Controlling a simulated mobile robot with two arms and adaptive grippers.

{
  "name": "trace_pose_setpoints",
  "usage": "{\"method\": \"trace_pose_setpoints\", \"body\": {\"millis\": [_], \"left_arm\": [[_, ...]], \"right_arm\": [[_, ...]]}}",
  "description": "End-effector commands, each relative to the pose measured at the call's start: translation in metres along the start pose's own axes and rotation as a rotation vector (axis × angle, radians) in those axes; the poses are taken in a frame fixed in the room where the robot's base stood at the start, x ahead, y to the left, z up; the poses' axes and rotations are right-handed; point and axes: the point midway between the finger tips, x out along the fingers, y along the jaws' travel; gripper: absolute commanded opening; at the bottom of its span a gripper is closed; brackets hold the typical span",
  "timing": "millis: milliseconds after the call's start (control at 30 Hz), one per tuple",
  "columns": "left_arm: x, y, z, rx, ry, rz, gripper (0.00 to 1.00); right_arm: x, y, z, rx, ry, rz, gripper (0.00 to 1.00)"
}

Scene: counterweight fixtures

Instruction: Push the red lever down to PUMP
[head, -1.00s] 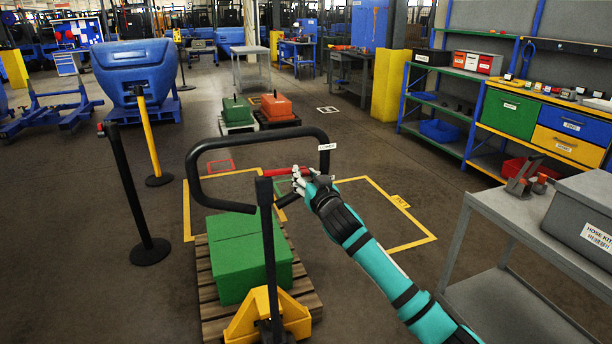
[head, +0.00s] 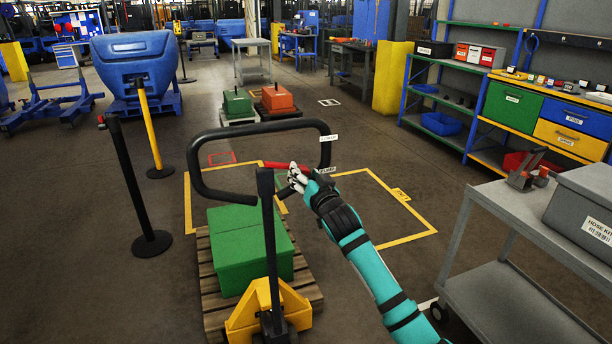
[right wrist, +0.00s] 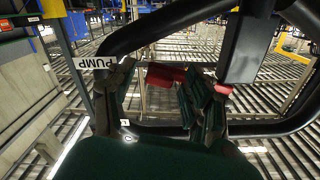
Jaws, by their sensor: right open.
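The red lever (head: 284,164) sits inside the black loop handle (head: 213,140) of a pallet jack. Its right end slopes slightly down toward the white PUMP label (head: 327,170) on the loop's right side. A second white label, apparently LOWER (head: 328,138), is higher on that side. My right gripper (head: 297,178) is open, just below the lever's right part. In the right wrist view the lever (right wrist: 165,75) shows between the spread fingers (right wrist: 160,95), and the PUMP label (right wrist: 97,63) is beside the left finger. Contact is hard to tell. My left gripper is not in view.
A green box (head: 245,255) rests on a wooden pallet (head: 215,290) behind the yellow jack base (head: 265,310). A grey cart (head: 500,205) with a hose kit box stands at right. Black and yellow posts (head: 130,185) stand at left.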

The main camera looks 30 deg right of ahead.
Motion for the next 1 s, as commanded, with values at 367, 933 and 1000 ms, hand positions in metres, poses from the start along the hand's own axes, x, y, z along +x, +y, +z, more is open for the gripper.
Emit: {"method": "trace_pose_setpoints", "body": {"millis": [367,933,1000], "left_arm": [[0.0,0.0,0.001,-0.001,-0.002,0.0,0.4],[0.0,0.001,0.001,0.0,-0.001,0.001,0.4],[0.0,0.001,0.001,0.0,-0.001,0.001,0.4]], "right_arm": [[-0.047,0.0,0.002,0.0,-0.001,-0.001,0.52],[-0.12,0.0,0.0,0.001,0.0,0.0,0.52],[-0.12,0.0,0.0,0.001,0.0,0.0,0.52]]}}
